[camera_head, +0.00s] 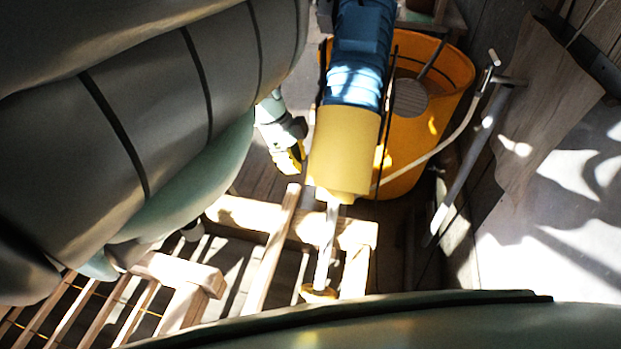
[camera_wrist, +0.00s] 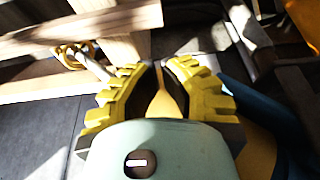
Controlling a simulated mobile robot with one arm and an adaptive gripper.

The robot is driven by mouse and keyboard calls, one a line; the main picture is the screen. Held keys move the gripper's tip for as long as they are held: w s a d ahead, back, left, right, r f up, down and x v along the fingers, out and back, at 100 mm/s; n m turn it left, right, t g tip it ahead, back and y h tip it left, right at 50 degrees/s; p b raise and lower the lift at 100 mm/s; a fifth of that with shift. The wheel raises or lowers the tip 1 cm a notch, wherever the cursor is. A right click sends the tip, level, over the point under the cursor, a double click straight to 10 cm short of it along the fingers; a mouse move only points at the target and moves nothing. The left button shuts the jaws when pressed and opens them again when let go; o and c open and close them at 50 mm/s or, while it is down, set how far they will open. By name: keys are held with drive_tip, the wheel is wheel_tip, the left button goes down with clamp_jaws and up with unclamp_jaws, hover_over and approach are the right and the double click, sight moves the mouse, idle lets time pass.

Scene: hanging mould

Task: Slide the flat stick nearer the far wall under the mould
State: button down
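My gripper (camera_head: 291,160), with yellow ribbed fingers, is above the wooden frame, just left of the hanging blue-and-yellow body, which I take to be the mould (camera_head: 345,145). A flat stick (camera_head: 270,255) runs across the frame, its upper end just below my fingers. A pale rod (camera_head: 327,245) extends below the mould. A second flat stick is not clearly distinguishable.
An orange tub (camera_head: 455,70) stands behind the mould, close on its right. The slatted wooden frame (camera_head: 225,212) lies below. A grey bar (camera_head: 470,165) leans by the right wall. My own arm hides the left side.

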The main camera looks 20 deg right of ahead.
drive_tip(key=x, duration=0.9)
drive_tip(key=shift+f, duration=0.15)
drive_tip(key=shift+a, duration=0.1)
drive_tip(key=w+a+b, duration=0.7)
drive_tip(key=a, duration=0.4)
drive_tip(key=shift+w, duration=0.15)
